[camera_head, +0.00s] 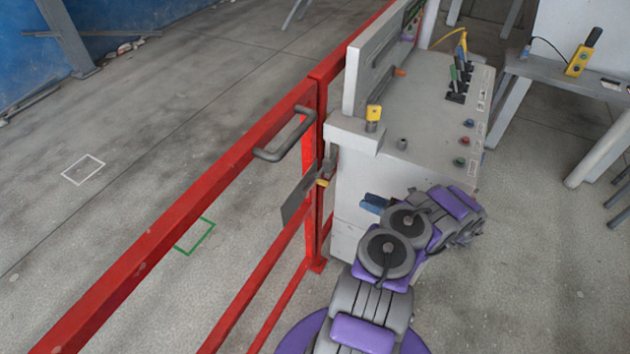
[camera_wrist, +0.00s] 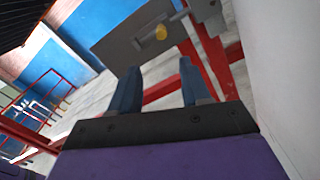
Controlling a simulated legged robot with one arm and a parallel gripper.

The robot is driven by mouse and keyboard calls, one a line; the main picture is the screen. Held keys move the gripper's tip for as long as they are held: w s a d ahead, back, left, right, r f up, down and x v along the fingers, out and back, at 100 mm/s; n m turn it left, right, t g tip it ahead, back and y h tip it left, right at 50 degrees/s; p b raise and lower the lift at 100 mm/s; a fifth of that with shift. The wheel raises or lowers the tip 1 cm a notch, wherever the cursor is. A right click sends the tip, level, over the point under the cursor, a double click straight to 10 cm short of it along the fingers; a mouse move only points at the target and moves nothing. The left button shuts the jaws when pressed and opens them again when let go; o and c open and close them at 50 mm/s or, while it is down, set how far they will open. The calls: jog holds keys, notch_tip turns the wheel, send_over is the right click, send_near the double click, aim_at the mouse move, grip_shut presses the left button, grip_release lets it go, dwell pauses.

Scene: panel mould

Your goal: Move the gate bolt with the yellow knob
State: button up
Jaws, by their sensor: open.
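The gate bolt's yellow knob (camera_head: 322,183) shows on the red gate (camera_head: 190,202), beside a grey plate (camera_head: 297,199) near the gate post. In the wrist view the yellow knob (camera_wrist: 161,33) is ahead of the fingers, in front of the grey plate (camera_wrist: 125,43), with a grey bolt rod (camera_wrist: 178,16) beside it. My gripper (camera_head: 369,204) is to the right of the knob and apart from it in the head view. In the wrist view my gripper (camera_wrist: 157,80) has its two blue fingers spread with nothing between them. The rest of the bolt is too small to make out.
A grey handle (camera_head: 285,138) sticks out from the gate's top rail. The floor beyond the gate is open, with white (camera_head: 83,169) and green (camera_head: 196,236) outlines.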

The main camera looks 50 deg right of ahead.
aim_at(324, 184)
jog(key=b+x, duration=0.1)
jog(key=x, duration=0.7)
jog(key=b+x, duration=0.1)
jog(key=x, duration=0.6)
jog(key=shift+w+d+f, duration=0.1)
jog(key=shift+w+f, duration=0.1)
jog(key=shift+w, duration=0.75)
jog(key=shift+w+a+r, duration=0.1)
jog(key=shift+a+r, duration=0.05)
jog(key=shift+a, duration=0.2)
jog(key=shift+c, duration=1)
jog(key=shift+d, duration=0.2)
grip_shut()
